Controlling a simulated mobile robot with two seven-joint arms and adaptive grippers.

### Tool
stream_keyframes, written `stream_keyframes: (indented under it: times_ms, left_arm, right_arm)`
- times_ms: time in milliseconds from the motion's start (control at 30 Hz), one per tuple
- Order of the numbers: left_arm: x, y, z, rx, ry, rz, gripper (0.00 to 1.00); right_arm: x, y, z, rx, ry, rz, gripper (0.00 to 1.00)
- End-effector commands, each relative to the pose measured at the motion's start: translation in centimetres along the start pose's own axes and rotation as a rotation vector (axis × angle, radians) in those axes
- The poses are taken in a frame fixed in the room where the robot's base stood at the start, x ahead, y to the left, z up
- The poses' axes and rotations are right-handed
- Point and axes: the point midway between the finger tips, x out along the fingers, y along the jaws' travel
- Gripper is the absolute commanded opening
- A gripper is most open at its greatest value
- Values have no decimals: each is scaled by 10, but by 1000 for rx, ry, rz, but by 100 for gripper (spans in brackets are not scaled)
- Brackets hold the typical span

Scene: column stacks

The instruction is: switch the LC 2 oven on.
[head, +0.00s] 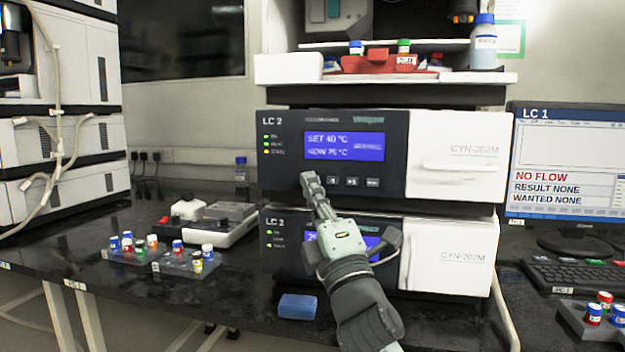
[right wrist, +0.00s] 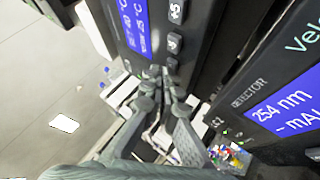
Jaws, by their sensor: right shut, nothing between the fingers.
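The LC 2 oven (head: 290,178) is the upper black-fronted unit of the middle stack. Its blue display (head: 343,147) reads SET 40 °C, with a NOW line below. Small indicator lights (head: 267,144) sit left of the display, and a row of buttons (head: 352,182) runs under it. My right gripper (head: 309,179) is shut and empty, its fingertips at the left end of this row, covering whatever is there. In the right wrist view the fingertips (right wrist: 164,78) are close to the panel by the row's end button (right wrist: 172,65); contact cannot be told. My left gripper is out of view.
Below the oven is a detector (right wrist: 240,100) reading 254 nm, partly behind my right arm. A red tray (head: 378,63) and a blue-capped bottle (head: 484,45) stand on top. Vial racks (head: 190,262) are left, a blue box (head: 298,306) in front, a monitor (head: 568,165) right.

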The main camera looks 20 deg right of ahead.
Motion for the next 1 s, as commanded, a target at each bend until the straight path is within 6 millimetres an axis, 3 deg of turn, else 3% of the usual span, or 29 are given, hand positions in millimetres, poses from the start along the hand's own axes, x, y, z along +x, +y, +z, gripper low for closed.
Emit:
stream_keyframes:
  times_ms: [567, 1000]
  left_arm:
    - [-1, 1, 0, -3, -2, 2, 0]
    - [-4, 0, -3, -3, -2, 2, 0]
  right_arm:
    - [-10, 7, -7, 2, 1, -1, 0]
    - [-38, 27, -28, 3, 0, -1, 0]
